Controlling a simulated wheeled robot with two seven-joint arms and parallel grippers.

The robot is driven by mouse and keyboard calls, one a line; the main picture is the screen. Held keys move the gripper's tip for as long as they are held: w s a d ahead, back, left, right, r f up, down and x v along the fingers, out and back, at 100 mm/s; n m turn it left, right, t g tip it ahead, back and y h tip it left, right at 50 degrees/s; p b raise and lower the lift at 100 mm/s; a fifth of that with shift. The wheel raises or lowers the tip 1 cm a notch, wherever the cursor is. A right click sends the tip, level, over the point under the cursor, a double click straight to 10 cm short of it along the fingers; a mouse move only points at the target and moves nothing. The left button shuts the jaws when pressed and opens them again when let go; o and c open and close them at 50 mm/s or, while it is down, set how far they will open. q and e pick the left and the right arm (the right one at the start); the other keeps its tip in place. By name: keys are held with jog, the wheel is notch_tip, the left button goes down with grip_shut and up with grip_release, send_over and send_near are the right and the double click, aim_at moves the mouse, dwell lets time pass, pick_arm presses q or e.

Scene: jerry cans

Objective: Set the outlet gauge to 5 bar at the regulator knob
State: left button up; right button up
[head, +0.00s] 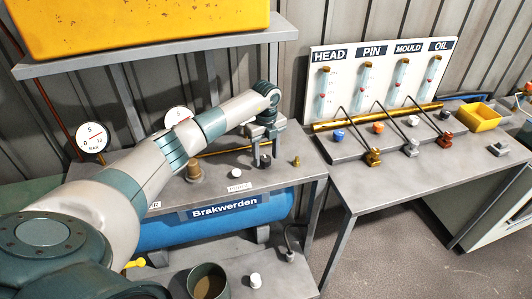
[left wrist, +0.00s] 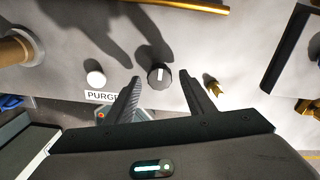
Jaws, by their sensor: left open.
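The black regulator knob (head: 265,161) stands on the grey bench top. In the left wrist view the knob (left wrist: 160,77) shows a white pointer line running roughly up and down the picture. My left gripper (head: 263,138) is open above the knob. In the wrist view its two fingertips lie on either side of the knob, apart from it. Two round white dials stand at the back, a left gauge (head: 90,138) and a right gauge (head: 178,115). The arm partly covers the right one. Their needles are too small to read. My right gripper is not in view.
A white PURGE button (left wrist: 95,78) and a brass fitting (left wrist: 212,84) flank the knob. A brass cylinder (head: 194,173) stands further left. A yellow case (head: 140,22) sits on the shelf above. A blue tank (head: 215,218) lies below. The valve panel (head: 340,60) stands right.

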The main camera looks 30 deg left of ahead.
pick_arm(q)
jog(key=shift+f, duration=0.2)
jog(key=c, duration=1.1)
jog(key=shift+o, duration=0.2)
